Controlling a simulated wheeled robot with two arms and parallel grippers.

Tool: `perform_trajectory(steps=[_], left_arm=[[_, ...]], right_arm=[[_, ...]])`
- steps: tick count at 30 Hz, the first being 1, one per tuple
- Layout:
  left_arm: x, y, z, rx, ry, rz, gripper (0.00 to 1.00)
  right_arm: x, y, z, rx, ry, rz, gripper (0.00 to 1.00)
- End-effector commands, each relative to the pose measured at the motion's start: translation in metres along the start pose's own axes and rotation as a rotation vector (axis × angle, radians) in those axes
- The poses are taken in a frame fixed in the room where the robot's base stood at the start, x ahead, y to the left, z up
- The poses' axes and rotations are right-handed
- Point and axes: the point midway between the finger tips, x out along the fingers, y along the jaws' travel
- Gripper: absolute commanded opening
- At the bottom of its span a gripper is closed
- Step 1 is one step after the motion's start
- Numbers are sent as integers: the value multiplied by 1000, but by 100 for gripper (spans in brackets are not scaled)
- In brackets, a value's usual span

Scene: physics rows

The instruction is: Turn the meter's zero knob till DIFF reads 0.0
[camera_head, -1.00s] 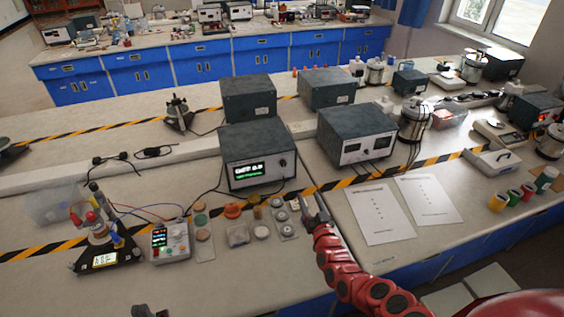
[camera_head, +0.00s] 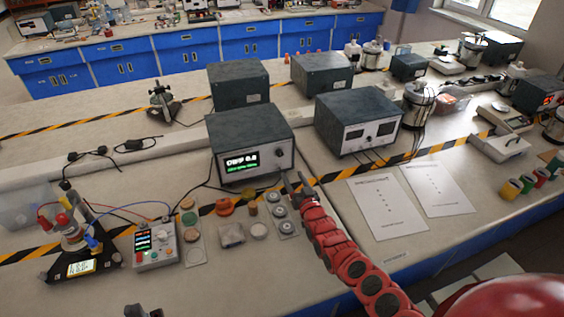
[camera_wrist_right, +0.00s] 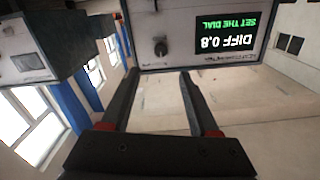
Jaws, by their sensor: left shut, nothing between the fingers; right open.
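The meter (camera_head: 250,138) is a dark grey box with a pale front in the head view. Its display (camera_head: 240,161) reads DIFF 0.8, with a green line below. In the right wrist view the display (camera_wrist_right: 228,33) is upside down, and the green line says SET THE DIAL. The small dark zero knob (camera_head: 279,153) is right of the display; it also shows in the right wrist view (camera_wrist_right: 161,48). My right gripper (camera_head: 297,180) is open and empty, in front of the knob and apart from it. My left gripper (camera_head: 144,311) is shut and empty at the bottom edge.
A second grey instrument (camera_head: 358,120) stands right of the meter. A small control box (camera_head: 156,243) with cables is at front left. Small discs and dishes (camera_head: 258,230) lie in front of the meter. Paper sheets (camera_head: 388,208) lie on the right.

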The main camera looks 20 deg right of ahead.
Motion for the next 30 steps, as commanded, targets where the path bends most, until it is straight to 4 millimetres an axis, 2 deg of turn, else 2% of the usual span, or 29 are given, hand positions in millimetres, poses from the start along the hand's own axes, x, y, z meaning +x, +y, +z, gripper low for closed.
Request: perform_trajectory(steps=[2,8,12,16,20,24,30], left_arm=[[-11,1,2,0,0,0,0],[-28,1,5,0,0,0,0],[-38,2,6,0,0,0,0],[-48,2,8,0,0,0,0],[-59,3,10,0,0,0,0],[-70,4,12,0,0,0,0],[-84,4,14,0,0,0,0]], right_arm=[[8,0,8,-6,-4,-5,62],[32,-2,3,-5,3,-6,62],[44,-1,8,-5,-6,-5,62],[60,-4,0,-5,8,-8,62],[72,-2,9,-5,-7,-6,62],[88,-4,2,-4,4,-7,62],[105,-2,6,-4,-3,-6,62]])
